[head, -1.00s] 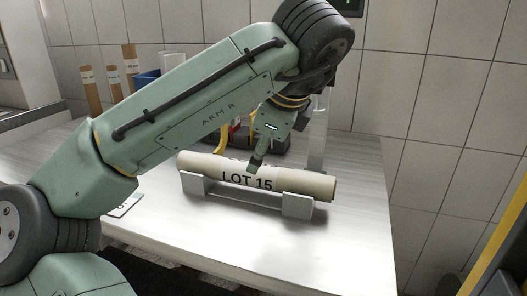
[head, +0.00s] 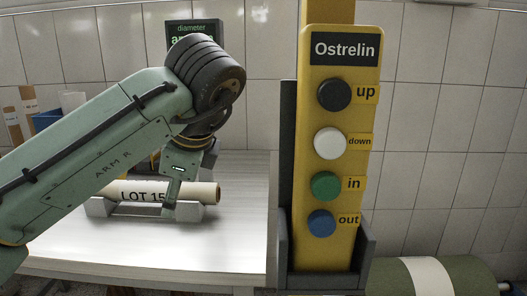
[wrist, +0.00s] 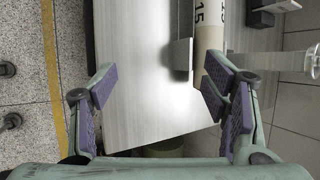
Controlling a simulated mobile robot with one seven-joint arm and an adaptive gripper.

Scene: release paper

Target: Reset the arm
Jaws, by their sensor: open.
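My gripper (head: 172,208) hangs from my green arm at the right part of a cream paper roll (head: 208,192) marked LOT 15. In the head view its finger crosses in front of the roll and hides the label's right end. The roll lies level on a grey cradle (head: 130,209) on the table. In the wrist view my gripper (wrist: 160,88) is open, with purple-padded fingers wide apart and nothing between them but pale table top.
A yellow Ostrelin control panel (head: 327,254) with up, down, in and out buttons stands at the right of the table (head: 240,245). A dark diameter display (head: 187,28) stands behind my arm. Brown tubes (head: 12,122) and a blue bin (head: 45,120) are at the back left.

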